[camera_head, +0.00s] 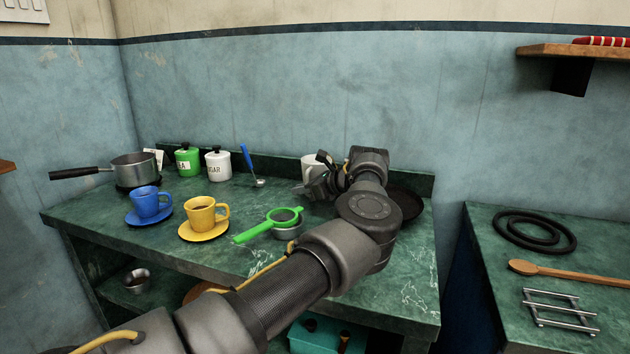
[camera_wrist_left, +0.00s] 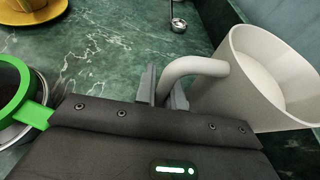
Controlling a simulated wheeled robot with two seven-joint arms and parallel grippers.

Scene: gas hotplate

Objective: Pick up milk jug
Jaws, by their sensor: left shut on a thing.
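The white milk jug (camera_head: 311,162) is at the back of the green counter, partly hidden behind my left arm. In the left wrist view the jug (camera_wrist_left: 245,75) fills the right side, with its handle toward the gripper. My left gripper (camera_head: 304,189) is at the jug's handle, and in the wrist view its fingers (camera_wrist_left: 163,88) are shut on the lower part of the handle. I cannot tell whether the jug's base touches the counter. My right gripper is out of view.
A green strainer (camera_head: 268,224) over a metal cup, a yellow cup (camera_head: 201,216) and a blue cup (camera_head: 148,203) on saucers stand left of the arm. A ladle (camera_head: 248,166), canisters (camera_head: 218,165) and saucepan (camera_head: 133,170) are behind. A dark pan (camera_head: 408,203) is to the right.

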